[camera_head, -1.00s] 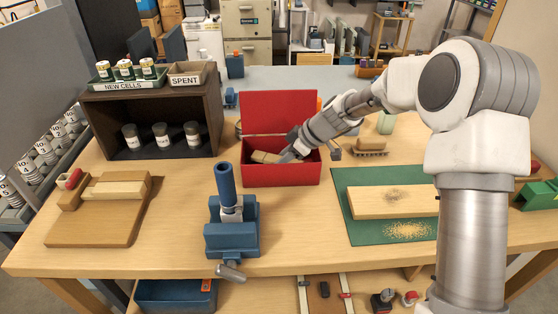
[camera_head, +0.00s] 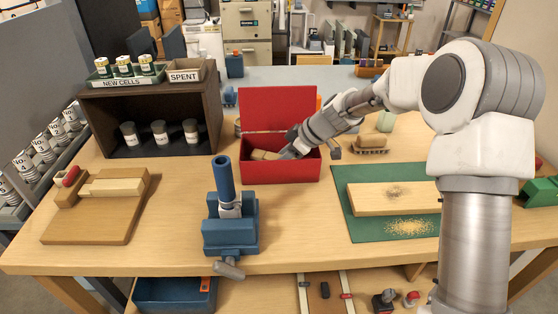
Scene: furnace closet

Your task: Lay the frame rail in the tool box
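The red tool box (camera_head: 281,173) stands open at the middle of the bench, its lid (camera_head: 277,107) raised at the back. A short piece of light wood (camera_head: 264,155) lies inside, partly hidden by the front wall; it may be the frame rail, but I cannot tell. My gripper (camera_head: 286,154) reaches down into the box from the right, at the right end of that wood. Its fingertips are small and partly hidden. I cannot tell whether they are open or shut on the wood.
A blue vise (camera_head: 231,234) with an upright blue tube stands left of the box. A wooden board (camera_head: 394,200) lies on a green mat (camera_head: 358,232) to the right. A bench hook (camera_head: 88,226) holds a light wood strip (camera_head: 112,187) at left. A dark shelf (camera_head: 160,92) stands behind.

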